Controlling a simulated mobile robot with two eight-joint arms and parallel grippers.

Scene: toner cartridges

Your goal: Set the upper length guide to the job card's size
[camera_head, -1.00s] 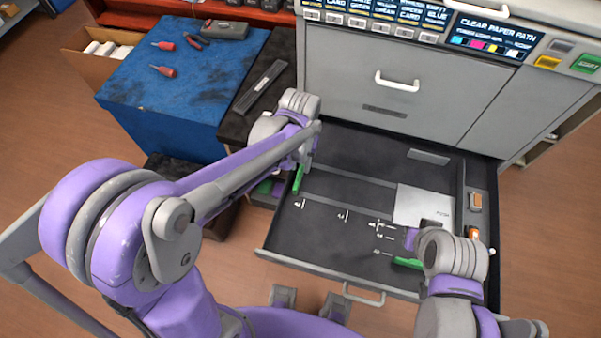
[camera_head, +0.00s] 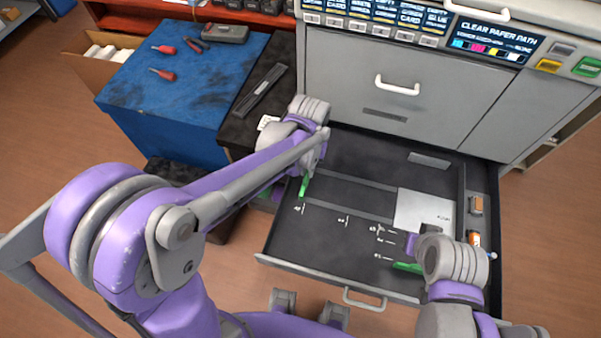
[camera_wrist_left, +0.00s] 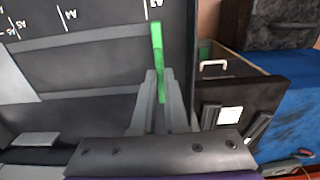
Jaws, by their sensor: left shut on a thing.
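The upper length guide is a slim green upright piece (camera_head: 304,186) at the left side of the open drawer (camera_head: 340,260). It also shows in the left wrist view (camera_wrist_left: 157,50), standing close to the A3 mark. My left gripper (camera_wrist_left: 158,80) is shut on it, one grey finger on each side. White size marks run along the drawer floor, with A4 and A5 farther from the guide. A small white card (camera_wrist_left: 229,115) lies on the dark cabinet top; its print is unreadable. My right wrist (camera_head: 452,260) is above the drawer's right side; its fingers are hidden.
A pale paper stack (camera_head: 424,209) lies in the drawer's right part, near a purple piece (camera_head: 411,243) and another green guide (camera_head: 407,267). Orange-marked items sit in the right side channel. The blue-topped table (camera_head: 190,85) with tools stands left. The drawer's middle floor is clear.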

